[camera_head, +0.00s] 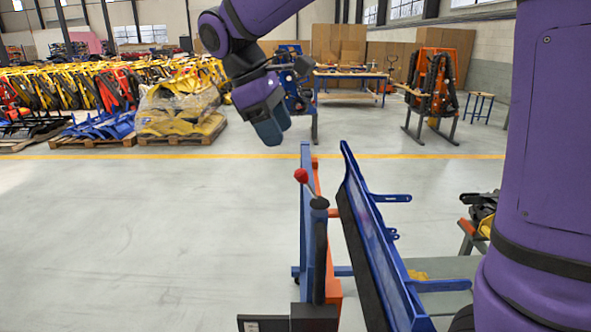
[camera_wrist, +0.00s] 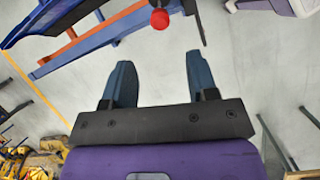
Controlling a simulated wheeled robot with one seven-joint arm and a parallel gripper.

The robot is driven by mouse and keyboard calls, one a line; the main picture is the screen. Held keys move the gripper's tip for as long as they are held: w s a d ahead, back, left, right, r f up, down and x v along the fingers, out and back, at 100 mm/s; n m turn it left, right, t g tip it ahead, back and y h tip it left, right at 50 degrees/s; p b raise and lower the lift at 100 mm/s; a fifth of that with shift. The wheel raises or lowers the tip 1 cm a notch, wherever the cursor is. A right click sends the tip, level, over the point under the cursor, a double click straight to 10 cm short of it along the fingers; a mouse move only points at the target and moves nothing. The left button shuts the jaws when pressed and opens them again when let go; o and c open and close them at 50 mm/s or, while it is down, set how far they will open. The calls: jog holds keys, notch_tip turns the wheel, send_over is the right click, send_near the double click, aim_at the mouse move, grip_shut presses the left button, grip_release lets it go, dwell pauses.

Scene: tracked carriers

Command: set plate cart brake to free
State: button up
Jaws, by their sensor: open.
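The plate cart (camera_head: 307,235) is a narrow blue and orange frame on castors in the head view's lower middle. A lever with a red ball knob (camera_head: 301,175) stands at its near top; I take this to be the brake lever. In the wrist view the red knob (camera_wrist: 160,19) lies ahead of the fingertips, near the top edge, beside the cart's blue and orange bars (camera_wrist: 90,40). My gripper (camera_head: 273,134) is up and left of the knob in the head view. Its two blue fingers (camera_wrist: 160,60) are apart with nothing between them. The lever's base is partly hidden.
A long blue plate (camera_head: 375,240) leans just right of the cart, with brackets sticking out right. A wooden pallet with wrapped yellow parts (camera_head: 180,110) stands back left. A blue workbench (camera_head: 350,75) is behind. The grey floor left of the cart is clear.

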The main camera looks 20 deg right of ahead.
aim_at(298, 171)
jog(key=x, duration=1)
jog(key=shift+s+d+f, duration=0.1)
jog(key=shift+f, duration=0.1)
grip_shut()
